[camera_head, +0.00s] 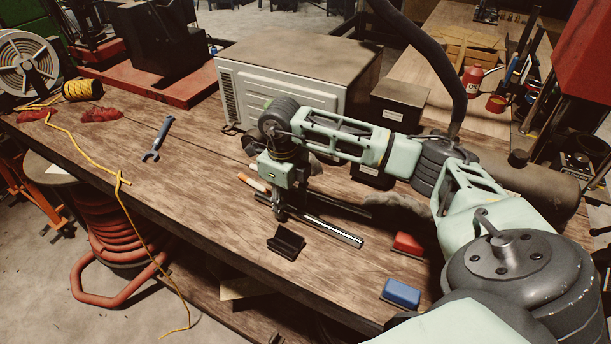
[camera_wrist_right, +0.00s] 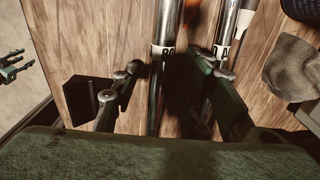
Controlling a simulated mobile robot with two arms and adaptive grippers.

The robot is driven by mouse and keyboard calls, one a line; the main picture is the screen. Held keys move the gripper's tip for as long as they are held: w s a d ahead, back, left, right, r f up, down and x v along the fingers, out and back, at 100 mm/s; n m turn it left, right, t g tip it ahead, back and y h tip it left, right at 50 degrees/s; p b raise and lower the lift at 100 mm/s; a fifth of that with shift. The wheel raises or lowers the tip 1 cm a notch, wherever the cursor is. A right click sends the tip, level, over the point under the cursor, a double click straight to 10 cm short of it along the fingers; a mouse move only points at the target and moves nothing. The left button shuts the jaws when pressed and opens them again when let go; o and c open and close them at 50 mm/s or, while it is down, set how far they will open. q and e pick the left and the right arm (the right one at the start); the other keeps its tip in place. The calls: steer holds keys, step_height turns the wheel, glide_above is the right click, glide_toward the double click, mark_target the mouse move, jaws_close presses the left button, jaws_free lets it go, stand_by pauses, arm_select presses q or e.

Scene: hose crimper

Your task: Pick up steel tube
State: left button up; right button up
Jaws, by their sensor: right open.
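My right gripper (camera_head: 279,212) is open and points down just above the workbench, over bright metal tubes. In the right wrist view its two fingers (camera_wrist_right: 170,67) stand apart, one at each side of a shiny steel tube (camera_wrist_right: 165,35) with a pale printed label. That tube runs nearer the left finger, and a gap shows beside it. A second shiny tube (camera_wrist_right: 226,35) lies to the right, partly hidden by the right finger. In the head view a steel tube (camera_head: 330,231) extends right from under the gripper. A small green jawed shape (camera_wrist_right: 14,65), possibly my left gripper, shows at the wrist view's left edge.
A black angled block (camera_head: 286,242) sits close in front of the gripper. A red block (camera_head: 408,244) and a blue block (camera_head: 401,292) lie to the right. A white metal box (camera_head: 280,85) stands behind. A blue wrench (camera_head: 157,139) lies left, with clear bench (camera_head: 195,170) between.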

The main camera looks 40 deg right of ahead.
steer(key=shift+f, duration=0.5)
jaws_close()
steer(key=shift+r, duration=0.1)
